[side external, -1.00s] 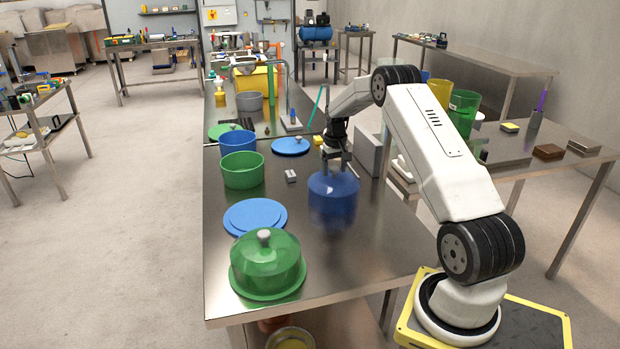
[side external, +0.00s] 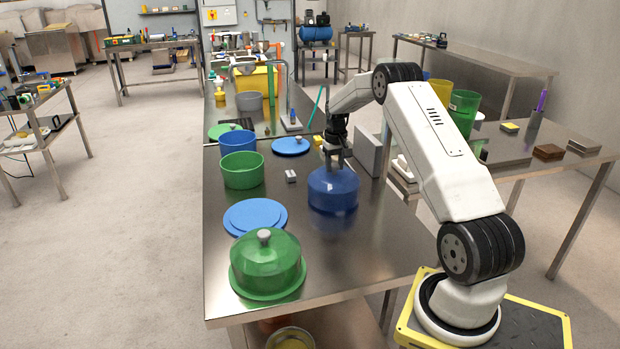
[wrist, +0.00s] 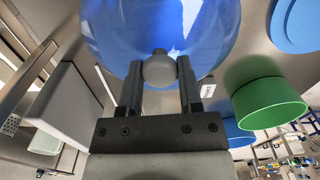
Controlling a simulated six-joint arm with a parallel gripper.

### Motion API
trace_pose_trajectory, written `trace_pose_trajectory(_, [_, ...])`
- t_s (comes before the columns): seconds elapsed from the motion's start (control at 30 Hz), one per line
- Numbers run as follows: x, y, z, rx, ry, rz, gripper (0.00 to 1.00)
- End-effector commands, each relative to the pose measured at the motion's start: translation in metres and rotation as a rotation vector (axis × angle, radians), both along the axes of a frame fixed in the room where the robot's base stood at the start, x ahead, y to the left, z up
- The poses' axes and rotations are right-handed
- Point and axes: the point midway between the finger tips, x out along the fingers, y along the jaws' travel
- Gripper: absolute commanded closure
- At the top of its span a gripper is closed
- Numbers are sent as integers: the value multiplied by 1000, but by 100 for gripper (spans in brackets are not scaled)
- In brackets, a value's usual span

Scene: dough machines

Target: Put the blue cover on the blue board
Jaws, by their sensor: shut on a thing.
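The blue cover (side external: 333,191) is a translucent dome on the steel table, right of the blue board. My gripper (side external: 338,161) is above it, with its fingers on the cover's top knob. In the wrist view my gripper (wrist: 160,85) is shut on the grey knob, and the blue dome (wrist: 115,32) fills the top of the picture. Whether the cover's rim touches the table is hard to tell. The blue board (side external: 255,216) is a flat round disc with nothing on it; its edge also shows in the wrist view (wrist: 297,25).
A green cover (side external: 266,262) sits on a green board in front of the blue board. A green pot (side external: 242,170), a blue pot (side external: 237,144) and a blue lid (side external: 291,146) stand behind. A small grey block (side external: 291,176) lies between. A grey box (side external: 367,151) stands behind right.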

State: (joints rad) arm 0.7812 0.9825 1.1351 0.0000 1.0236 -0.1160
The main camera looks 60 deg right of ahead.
Motion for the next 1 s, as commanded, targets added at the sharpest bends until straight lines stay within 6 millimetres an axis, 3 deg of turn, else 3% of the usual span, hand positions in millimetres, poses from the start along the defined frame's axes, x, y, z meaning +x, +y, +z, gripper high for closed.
trace_pose_trajectory(1.0, [0, 0, 44, -1, -1, 0, 100])
